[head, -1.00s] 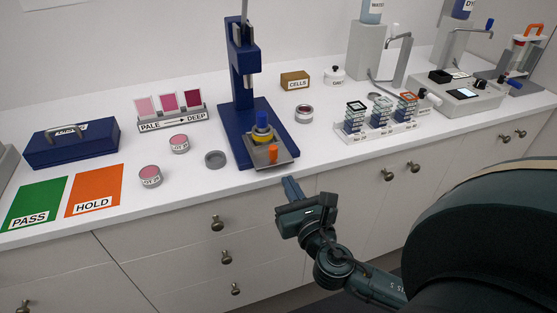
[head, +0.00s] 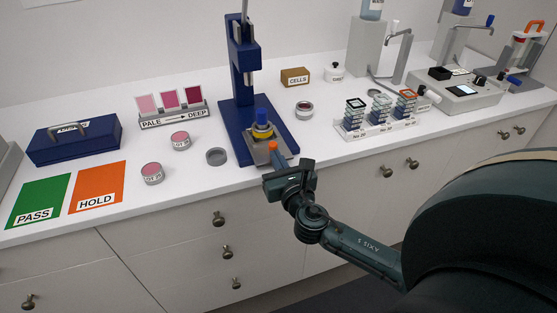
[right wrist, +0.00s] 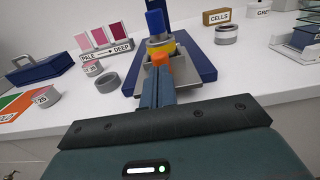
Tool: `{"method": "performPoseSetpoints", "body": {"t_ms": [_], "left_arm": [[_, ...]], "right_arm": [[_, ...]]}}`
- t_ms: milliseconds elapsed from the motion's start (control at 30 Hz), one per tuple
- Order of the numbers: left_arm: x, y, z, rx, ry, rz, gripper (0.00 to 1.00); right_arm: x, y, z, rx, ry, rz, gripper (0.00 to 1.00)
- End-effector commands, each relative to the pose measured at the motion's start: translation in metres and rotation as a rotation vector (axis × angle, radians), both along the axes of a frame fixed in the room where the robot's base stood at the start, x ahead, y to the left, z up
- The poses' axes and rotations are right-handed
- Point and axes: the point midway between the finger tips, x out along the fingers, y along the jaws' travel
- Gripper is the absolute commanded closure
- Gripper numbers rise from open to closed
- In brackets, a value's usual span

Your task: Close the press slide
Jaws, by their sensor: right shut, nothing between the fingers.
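The blue press (head: 243,75) stands on the white counter. Its grey slide (head: 254,155) sticks out at the front of the base, with an orange knob (head: 273,146) at its front end. A yellow and blue piece (head: 262,130) sits on the slide. My right gripper (head: 279,163) is shut and empty, right in front of the slide at the counter edge, hiding part of its front. In the right wrist view, the shut fingers (right wrist: 160,88) point at the orange knob (right wrist: 160,61); whether they touch it I cannot tell. My left gripper is not in view.
A grey ring (head: 216,156) and pink jars (head: 152,173) lie left of the press. Drawers and knobs lie below the counter edge.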

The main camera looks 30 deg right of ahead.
Motion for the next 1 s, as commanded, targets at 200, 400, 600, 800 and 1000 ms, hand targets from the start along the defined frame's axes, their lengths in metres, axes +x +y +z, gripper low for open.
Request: {"method": "performPoseSetpoints", "body": {"t_ms": [200,400,600,800,1000], "left_arm": [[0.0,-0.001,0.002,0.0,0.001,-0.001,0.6],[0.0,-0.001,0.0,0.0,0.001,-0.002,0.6],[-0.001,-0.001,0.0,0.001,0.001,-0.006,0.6],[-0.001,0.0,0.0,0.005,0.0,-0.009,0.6],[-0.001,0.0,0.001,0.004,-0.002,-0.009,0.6]], "right_arm": [[0.047,-0.012,0.002,0.0,-0.005,-0.003,1.0],[0.076,-0.019,0.001,0.0,-0.002,-0.001,1.0],[0.081,-0.02,0.001,0.001,0.0,0.0,1.0],[0.081,-0.02,0.001,0.001,-0.001,0.0,1.0],[0.081,-0.022,0.001,0.0,0.0,0.0,1.0]]}}
